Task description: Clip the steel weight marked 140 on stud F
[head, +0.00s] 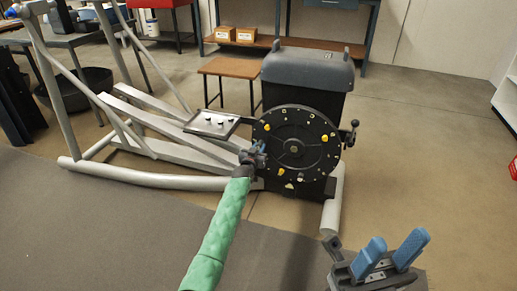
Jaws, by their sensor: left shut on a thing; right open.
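The black round disc (297,128) on the side of the exercise machine carries studs and small marks around its rim, several of them yellow. The stud letters are too small to read, so I cannot tell which is F. My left gripper (256,155), at the end of the green-sleeved arm, is at the disc's lower left edge. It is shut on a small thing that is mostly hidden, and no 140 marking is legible. My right gripper (389,257) is at the bottom right, its blue fingers apart and empty, well away from the disc.
A tray (203,131) with several small dark pieces sits left of the disc. A knobbed handle (350,134) sticks out at the disc's right. A wooden stool (234,68) stands behind. Grey frame tubes (150,180) run left. The floor at right is clear.

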